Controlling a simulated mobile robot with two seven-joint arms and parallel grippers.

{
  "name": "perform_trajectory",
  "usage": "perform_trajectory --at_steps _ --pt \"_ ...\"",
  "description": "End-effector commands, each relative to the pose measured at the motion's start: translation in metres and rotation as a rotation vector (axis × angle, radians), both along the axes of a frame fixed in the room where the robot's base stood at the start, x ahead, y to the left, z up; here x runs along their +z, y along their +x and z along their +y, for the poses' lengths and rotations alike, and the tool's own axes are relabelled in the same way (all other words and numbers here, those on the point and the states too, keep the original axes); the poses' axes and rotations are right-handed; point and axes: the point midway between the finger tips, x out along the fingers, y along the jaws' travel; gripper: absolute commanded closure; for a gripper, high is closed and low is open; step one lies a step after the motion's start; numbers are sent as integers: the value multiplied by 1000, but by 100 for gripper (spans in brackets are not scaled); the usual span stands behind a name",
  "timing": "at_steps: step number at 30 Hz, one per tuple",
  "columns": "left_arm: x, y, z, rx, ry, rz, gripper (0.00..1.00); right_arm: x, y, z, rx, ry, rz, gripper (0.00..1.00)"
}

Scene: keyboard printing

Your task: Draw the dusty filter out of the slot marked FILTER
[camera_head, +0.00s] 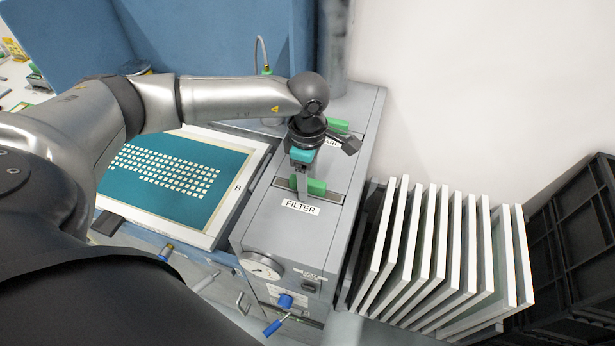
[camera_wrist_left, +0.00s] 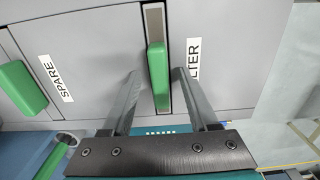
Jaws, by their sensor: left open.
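The FILTER slot lies in the top of a grey cabinet, beside a white FILTER label (camera_head: 300,207). A green handle (camera_head: 317,187) sits at this slot; the filter body below it is hidden. In the left wrist view the green handle (camera_wrist_left: 157,78) lies between the two fingers of my left gripper (camera_wrist_left: 156,74), with a gap on each side. In the head view my left gripper (camera_head: 303,188) points down at the handle, one finger in front of it. It is open and holds nothing. My right gripper is out of view.
A second green handle (camera_wrist_left: 20,88) sits by the SPARE label (camera_wrist_left: 55,77). A teal printing screen (camera_head: 165,175) in a pale frame lies left of the cabinet. Several upright white panels (camera_head: 440,250) stand in a rack to the right, with black crates (camera_head: 580,230) beyond.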

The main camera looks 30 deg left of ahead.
Motion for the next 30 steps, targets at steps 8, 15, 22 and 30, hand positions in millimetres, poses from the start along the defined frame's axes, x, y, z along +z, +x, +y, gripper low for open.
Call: perform_trajectory --at_steps 8,15,22,30 --pt "-1 0 0 0 0 0 43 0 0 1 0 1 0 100" --pt "0 0 0 0 0 0 70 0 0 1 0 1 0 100" --pt "0 0 0 0 0 0 96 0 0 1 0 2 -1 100" --pt "0 0 0 0 0 0 100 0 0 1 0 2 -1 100"
